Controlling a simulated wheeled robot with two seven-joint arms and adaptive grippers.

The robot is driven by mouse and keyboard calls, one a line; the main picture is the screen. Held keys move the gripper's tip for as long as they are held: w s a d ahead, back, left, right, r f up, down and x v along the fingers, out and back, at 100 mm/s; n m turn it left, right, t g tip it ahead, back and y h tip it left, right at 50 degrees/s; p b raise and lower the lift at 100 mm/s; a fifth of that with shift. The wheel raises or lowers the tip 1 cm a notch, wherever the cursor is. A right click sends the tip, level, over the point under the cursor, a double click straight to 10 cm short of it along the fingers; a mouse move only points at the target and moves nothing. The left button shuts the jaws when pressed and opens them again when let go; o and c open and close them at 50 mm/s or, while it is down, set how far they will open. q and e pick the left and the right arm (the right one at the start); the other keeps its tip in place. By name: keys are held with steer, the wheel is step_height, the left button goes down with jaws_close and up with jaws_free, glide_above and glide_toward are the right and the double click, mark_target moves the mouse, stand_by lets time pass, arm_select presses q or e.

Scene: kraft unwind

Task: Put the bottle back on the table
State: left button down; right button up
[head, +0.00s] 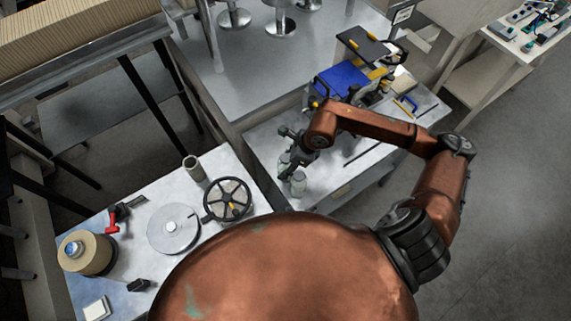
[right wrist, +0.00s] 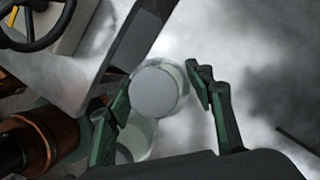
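A clear bottle with a round grey-white top (right wrist: 155,92) stands between the fingers of my right gripper (right wrist: 160,80) in the right wrist view. In the head view my right gripper (head: 289,152) points down over the right-hand metal table (head: 262,138), and the bottle is largely hidden by the fingers. A second clear bottle (head: 298,184) stands close beside it; part of it shows in the right wrist view (right wrist: 138,142). I cannot tell whether the held bottle touches the table. My left gripper is out of view.
The left table (head: 150,200) holds a black handwheel (head: 228,200), a metal disc (head: 173,228), a kraft roll (head: 86,252) and a grey cup (head: 194,168). A dark rod lies right of the gripper.

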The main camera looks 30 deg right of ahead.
steer(key=v, duration=1.2)
steer(key=shift+r+b, duration=0.15)
steer(key=shift+b, duration=0.15)
